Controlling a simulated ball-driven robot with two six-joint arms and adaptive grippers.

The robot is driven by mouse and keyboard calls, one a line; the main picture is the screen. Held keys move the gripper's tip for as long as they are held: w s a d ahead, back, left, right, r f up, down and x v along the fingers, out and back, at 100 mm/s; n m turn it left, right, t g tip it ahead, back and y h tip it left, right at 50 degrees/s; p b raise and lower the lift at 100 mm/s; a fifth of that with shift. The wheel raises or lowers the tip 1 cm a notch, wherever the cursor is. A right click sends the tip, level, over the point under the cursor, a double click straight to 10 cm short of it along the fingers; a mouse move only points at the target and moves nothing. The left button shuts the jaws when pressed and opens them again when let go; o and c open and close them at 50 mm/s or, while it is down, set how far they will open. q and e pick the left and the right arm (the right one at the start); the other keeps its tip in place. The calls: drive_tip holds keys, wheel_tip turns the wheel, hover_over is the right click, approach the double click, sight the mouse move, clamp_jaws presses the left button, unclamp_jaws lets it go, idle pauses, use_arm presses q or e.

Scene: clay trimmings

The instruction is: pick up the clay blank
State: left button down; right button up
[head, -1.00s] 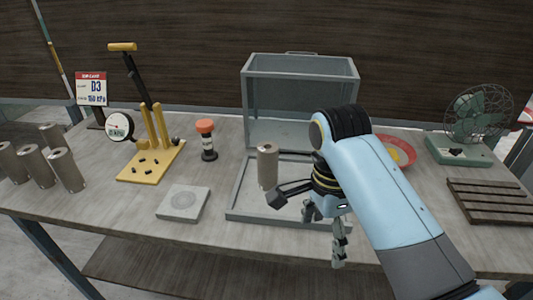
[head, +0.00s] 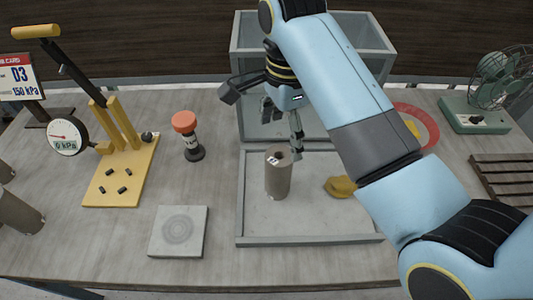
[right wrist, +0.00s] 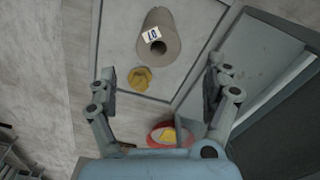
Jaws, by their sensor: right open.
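A grey-brown cylinder (head: 279,177) with a small white label on top stands upright in a shallow grey tray (head: 240,200). A yellow-brown lump (head: 340,187) lies to its right in the tray. I cannot tell for certain which is the clay blank. My right gripper (head: 265,125) is open and empty, above and behind the cylinder in the head view. In the right wrist view, the cylinder (right wrist: 172,45) and the lump (right wrist: 140,78) appear beyond and between the spread fingers (right wrist: 162,72), apart from them. My left gripper is out of view.
A grey open-topped box (head: 240,45) stands behind the tray. A red dish (head: 425,125) is partly hidden by my arm. A fan (head: 490,85) is at right.

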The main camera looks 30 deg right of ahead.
sight(283, 155)
drive_tip(key=f, duration=0.4)
drive_tip(key=shift+s+f, duration=0.3)
drive_tip(key=shift+s, duration=0.05)
drive_tip(key=shift+w+f, duration=0.1)
drive_tip(key=shift+f, duration=0.2)
drive_tip(key=f, duration=0.1)
drive_tip(key=f+p, duration=0.1)
drive_tip(key=f, duration=0.2)
drive_tip(key=shift+w+a+f+p, duration=0.15)
drive_tip(key=shift+a+f+p, duration=0.1)
drive_tip(key=shift+a+p, duration=0.05)
drive_tip(key=shift+f, duration=0.2)
drive_tip(key=c, duration=0.4)
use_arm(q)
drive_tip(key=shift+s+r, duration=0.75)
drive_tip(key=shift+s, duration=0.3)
use_arm(e)
clamp_jaws()
